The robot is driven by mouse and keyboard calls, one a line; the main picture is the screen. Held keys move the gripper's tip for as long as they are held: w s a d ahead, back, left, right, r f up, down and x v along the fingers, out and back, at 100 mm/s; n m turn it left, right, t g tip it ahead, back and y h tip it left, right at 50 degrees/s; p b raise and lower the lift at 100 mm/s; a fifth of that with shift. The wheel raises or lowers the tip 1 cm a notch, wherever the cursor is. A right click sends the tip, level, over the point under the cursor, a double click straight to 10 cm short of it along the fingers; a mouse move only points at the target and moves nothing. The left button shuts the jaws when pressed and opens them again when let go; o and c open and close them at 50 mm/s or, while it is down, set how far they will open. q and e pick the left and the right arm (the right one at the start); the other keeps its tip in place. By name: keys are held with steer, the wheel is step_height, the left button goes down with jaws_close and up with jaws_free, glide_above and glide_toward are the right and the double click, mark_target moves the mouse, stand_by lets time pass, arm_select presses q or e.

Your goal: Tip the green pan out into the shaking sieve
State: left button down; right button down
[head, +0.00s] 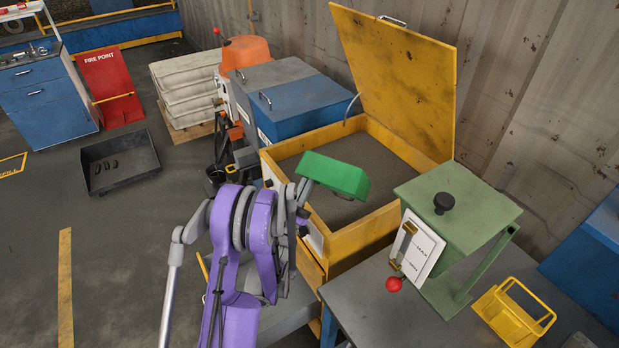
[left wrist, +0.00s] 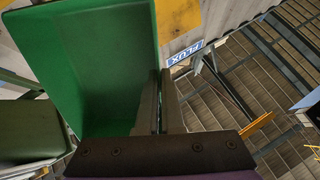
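The green pan (head: 335,176) is held over the yellow-framed box with a grey bed and raised lid, which I take to be the shaking sieve (head: 363,240). The pan is tipped, its outer side facing up in the head view. My left gripper (head: 302,192) is shut on the pan at its left end. In the left wrist view, the fingers (left wrist: 160,100) meet the pan's (left wrist: 95,60) edge. The part of its inside that shows there looks bare green. A small brownish patch shows just under the pan; I cannot tell what it is. My right gripper is out of view.
The sieve's yellow lid (head: 400,75) stands open behind. A light green press-like machine (head: 455,210) and a yellow wire-handled basket (head: 508,318) stand on the grey bench at right. A blue bin (head: 300,105) stands behind the sieve. A black tray (head: 120,162) lies on the open floor.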

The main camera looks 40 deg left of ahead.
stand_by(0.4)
